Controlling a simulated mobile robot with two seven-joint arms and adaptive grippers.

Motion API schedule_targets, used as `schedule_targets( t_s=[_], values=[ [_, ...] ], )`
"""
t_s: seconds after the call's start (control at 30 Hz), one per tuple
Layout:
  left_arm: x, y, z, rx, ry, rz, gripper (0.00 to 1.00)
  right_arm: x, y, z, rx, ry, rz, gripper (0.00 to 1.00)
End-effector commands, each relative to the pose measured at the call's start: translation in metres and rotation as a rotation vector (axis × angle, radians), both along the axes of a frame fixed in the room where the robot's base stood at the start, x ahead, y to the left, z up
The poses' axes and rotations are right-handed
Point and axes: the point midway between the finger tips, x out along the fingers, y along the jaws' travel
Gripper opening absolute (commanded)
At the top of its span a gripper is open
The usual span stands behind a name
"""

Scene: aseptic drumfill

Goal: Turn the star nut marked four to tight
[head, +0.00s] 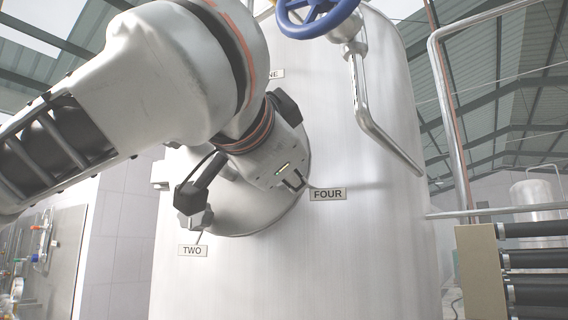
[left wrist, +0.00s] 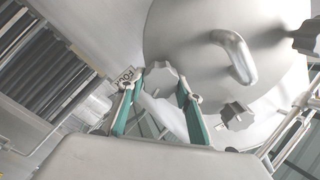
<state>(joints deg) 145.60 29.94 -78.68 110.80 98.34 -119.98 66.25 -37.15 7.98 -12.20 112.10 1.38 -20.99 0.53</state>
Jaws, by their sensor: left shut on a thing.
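The star nut marked four (left wrist: 164,80) is a grey lobed knob at the rim of the round hatch lid (left wrist: 200,50), beside the FOUR label (left wrist: 124,76). My left gripper (left wrist: 161,88) has its two green-padded fingers on either side of this nut and is shut on it. In the head view my left gripper (head: 280,165) reaches the tank just left of the FOUR label (head: 328,194); its body hides the nut and much of the lid (head: 250,222). The nut's tightness cannot be seen. My right gripper is not in view.
Another star nut (head: 195,220) sits above the TWO label (head: 193,250). The left wrist view shows more star nuts, one (left wrist: 237,116) close right of my fingers, and a bent lid handle (left wrist: 236,55). A blue handwheel (head: 315,15) and steel pipe (head: 375,120) are above right.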

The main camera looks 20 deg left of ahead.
Motion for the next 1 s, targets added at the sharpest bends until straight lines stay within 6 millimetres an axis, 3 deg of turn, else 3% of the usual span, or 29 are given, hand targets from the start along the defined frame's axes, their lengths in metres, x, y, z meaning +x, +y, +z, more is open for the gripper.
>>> schedule_targets(
  t_s=[1.0],
  values=[
    [0.000,-0.001,-0.004,0.963,0.065,-0.002,0.13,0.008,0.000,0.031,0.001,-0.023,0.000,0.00]
  ],
)
